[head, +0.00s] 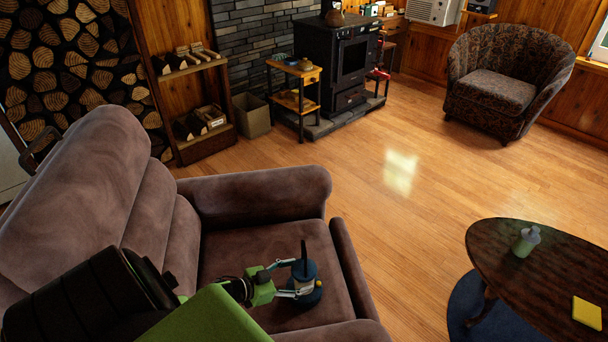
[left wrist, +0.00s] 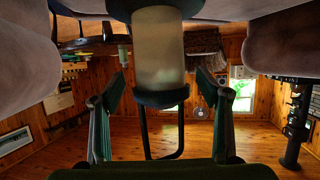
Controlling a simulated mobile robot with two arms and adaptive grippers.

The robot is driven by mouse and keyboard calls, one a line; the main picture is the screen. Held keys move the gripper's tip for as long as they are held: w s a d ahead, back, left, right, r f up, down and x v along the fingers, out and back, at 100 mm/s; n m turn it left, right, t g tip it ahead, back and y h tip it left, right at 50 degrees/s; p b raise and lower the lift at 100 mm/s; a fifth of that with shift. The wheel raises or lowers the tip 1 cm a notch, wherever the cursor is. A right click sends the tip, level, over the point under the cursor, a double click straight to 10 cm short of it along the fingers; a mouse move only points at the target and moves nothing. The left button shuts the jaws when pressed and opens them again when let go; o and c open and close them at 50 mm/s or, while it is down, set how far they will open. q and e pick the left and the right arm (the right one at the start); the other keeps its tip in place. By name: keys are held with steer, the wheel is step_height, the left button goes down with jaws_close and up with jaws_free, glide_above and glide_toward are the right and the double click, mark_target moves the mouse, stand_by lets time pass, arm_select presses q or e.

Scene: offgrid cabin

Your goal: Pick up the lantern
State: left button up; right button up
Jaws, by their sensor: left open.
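The lantern (head: 304,271) stands on the seat of the brown armchair (head: 250,262), with a dark blue body and a thin dark handle rising above it. In the left wrist view, which appears upside down, the lantern's pale, cloudy cylinder (left wrist: 157,58) and its handle loop show in the middle. My left gripper (head: 291,280) reaches in from the left at the lantern's near side. Its green-and-grey fingers (left wrist: 158,105) are spread apart, one on each side of the lantern, with gaps visible. Part of the lantern's lower body is hidden by the fingers. My right gripper is not in view.
The armchair's padded arms and back surround the seat. A dark oval table (head: 555,275) with a bottle (head: 526,241) and a yellow item (head: 587,313) stands at right. A black stove (head: 340,65) and small wooden stand (head: 296,92) are behind. The middle floor is clear.

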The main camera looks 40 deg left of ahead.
arm_select(q)
steer(key=b+x, duration=0.1)
steer(key=x, duration=0.2)
steer(key=shift+f, duration=0.15)
jaws_close()
steer(key=shift+w+r, duration=0.15)
steer(key=shift+r, duration=0.05)
